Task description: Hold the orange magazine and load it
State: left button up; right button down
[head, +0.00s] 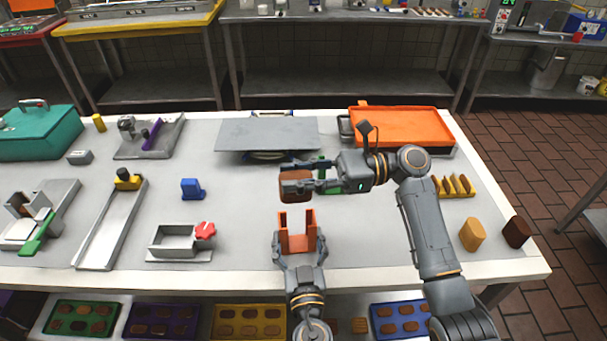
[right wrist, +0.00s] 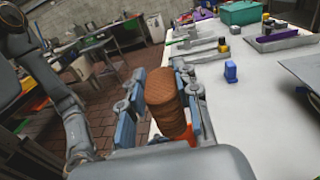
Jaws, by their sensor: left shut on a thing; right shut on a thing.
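The orange magazine (head: 283,243) is a U-shaped holder, open at the top, near the front of the white table. My left gripper (head: 298,255) is shut on it from the front, with a finger on each side. My right gripper (head: 300,178) is shut on brown biscuits (head: 295,190), held behind and above the magazine, apart from it. In the right wrist view the biscuits (right wrist: 163,92) look like a stack pinched between the two fingers. Their far side is hidden.
A steel box with a red knob (head: 180,240) and a blue block (head: 192,188) stand left of the magazine. A grey plate (head: 262,133) and an orange tray (head: 400,125) lie behind. A tan piece (head: 472,234) and a dark brown piece (head: 516,231) stand at the right edge.

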aim_at(298, 199)
dwell(0.3)
jog(key=shift+f, duration=2.9)
jog(key=shift+f, duration=0.15)
jog(key=shift+f, duration=2.75)
jog(key=c, duration=0.9)
grip_release()
jog(key=shift+d, duration=0.15)
jog(key=w+d, duration=0.1)
jog(key=d, duration=1)
jog(key=shift+d, duration=0.35)
